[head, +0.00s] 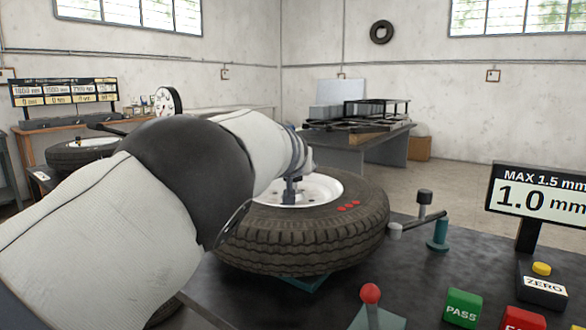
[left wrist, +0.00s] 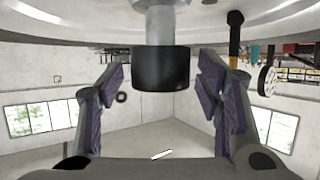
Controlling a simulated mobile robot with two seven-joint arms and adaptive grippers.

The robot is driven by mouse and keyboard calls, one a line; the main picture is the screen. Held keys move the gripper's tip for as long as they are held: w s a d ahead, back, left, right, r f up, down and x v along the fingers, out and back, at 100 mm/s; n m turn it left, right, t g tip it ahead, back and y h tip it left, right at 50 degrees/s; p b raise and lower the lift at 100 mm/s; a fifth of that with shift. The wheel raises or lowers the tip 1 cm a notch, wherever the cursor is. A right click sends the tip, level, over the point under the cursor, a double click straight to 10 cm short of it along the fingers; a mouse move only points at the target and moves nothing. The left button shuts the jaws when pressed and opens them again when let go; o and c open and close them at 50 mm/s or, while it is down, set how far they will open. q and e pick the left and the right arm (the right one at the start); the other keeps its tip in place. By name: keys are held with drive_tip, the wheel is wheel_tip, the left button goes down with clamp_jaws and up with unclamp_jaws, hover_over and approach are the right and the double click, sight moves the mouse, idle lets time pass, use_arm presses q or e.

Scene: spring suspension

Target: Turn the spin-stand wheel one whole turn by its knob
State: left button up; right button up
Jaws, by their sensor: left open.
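The wheel (head: 318,243) lies flat on the spin stand, a black tyre on a white rim (head: 322,188) with red dots on its sidewall. My left arm crosses over it from the left and hides its left side and the knob in the head view. In the left wrist view, the black knob (left wrist: 167,70) hangs from a silver stem under the pale wheel rim (left wrist: 80,25), so this view looks upside down. My left gripper (left wrist: 163,80) is open, with one purple-padded finger on each side of the knob and gaps between. My right gripper is not in view.
A gauge post (head: 438,232) with a rod stands right of the tyre. The readout (head: 538,193) shows 1.0 mm under MAX 1.5 mm. A red-topped lever (head: 371,296), green PASS block (head: 462,308), red block (head: 523,319) and ZERO box (head: 542,286) line the bench front.

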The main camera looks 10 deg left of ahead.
use_arm(q)
wheel_tip(320, 180, up, 10)
idle(0.3)
